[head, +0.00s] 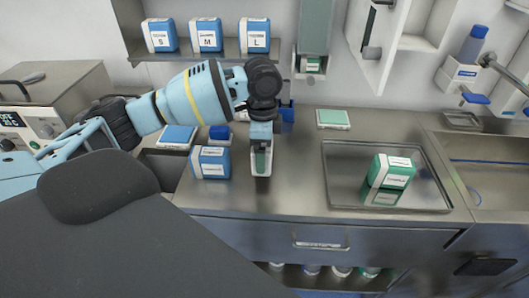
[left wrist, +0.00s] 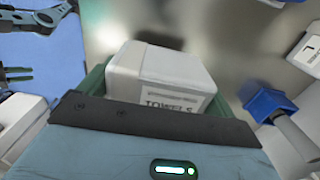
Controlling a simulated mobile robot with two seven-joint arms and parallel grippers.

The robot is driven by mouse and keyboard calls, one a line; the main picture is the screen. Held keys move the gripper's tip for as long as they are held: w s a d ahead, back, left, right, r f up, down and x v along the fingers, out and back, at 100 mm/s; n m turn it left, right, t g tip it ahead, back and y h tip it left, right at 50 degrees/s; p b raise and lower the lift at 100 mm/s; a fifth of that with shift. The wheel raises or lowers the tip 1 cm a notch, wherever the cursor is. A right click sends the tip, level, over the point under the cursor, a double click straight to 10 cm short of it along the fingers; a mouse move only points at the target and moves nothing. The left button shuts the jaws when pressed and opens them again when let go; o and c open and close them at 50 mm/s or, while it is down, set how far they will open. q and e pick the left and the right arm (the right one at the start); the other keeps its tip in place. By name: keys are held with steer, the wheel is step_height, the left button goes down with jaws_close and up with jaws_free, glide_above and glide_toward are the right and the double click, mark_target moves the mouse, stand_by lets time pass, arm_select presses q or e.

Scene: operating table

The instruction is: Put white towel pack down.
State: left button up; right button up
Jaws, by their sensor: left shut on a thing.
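The white towel pack (left wrist: 165,75), a box with "TOWELS" lettering, is between the green-padded fingers of my left gripper (head: 261,158) in the left wrist view. In the head view the gripper points down over the steel counter (head: 300,185), left of the tray, and mostly hides the pack. The left gripper is shut on the pack. I cannot tell whether the pack's underside touches the counter. My right gripper is not in view.
A blue-and-white box (head: 211,163) stands close to the left of the gripper. A steel tray (head: 335,165) holding a green-and-white box (head: 391,171) is to the right. A flat green-and-white pack (head: 333,119) lies behind. Counter between gripper and tray is clear.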

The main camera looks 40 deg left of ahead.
arm_select(q)
steer(key=shift+w+a, duration=0.5)
steer(key=shift+w, duration=0.2)
steer(key=shift+w+a+f, duration=0.1)
steer(key=shift+w+f, duration=0.1)
steer(key=shift+f, duration=1.6)
steer(key=shift+f, duration=0.1)
steer(key=o, duration=0.8)
steer(key=shift+c, duration=0.2)
